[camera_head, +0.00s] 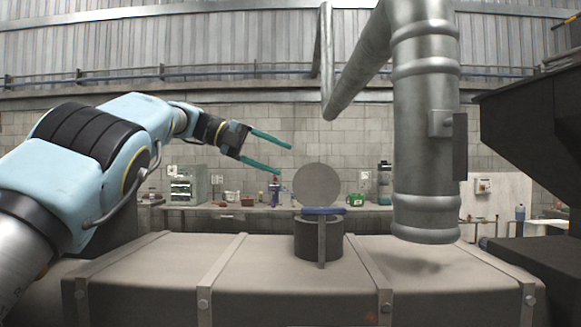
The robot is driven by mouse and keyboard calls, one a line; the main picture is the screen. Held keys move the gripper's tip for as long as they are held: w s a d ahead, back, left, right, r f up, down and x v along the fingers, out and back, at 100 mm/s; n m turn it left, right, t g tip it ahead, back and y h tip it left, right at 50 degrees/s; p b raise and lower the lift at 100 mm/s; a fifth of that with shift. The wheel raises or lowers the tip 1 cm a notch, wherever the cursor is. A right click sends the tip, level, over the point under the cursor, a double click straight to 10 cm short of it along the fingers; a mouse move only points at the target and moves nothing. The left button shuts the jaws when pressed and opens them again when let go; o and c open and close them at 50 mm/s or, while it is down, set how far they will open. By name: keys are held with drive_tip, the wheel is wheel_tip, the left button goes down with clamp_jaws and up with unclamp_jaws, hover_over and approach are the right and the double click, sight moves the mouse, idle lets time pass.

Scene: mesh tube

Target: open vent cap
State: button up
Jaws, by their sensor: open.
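The vent is a short dark cylinder (306,242) on top of a large grey metal casing. A round grey cap (317,184) stands up above the vent's rear, its flat face towards the camera, so the cap appears raised. My gripper (285,159) is in the air to the upper left of the cap. Its two teal fingers are apart with nothing between them, and they appear clear of the cap.
The grey casing (262,270) with raised straps fills the foreground. A thick metal pipe (424,130) hangs down right of the vent. A dark overhanging structure (530,130) is at far right. A cluttered workbench (200,207) stands behind. Open air lies between gripper and pipe.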

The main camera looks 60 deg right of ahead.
drive_tip(key=shift+w+a+r, duration=0.1)
drive_tip(key=shift+w+a, duration=0.05)
drive_tip(key=shift+w, duration=0.05)
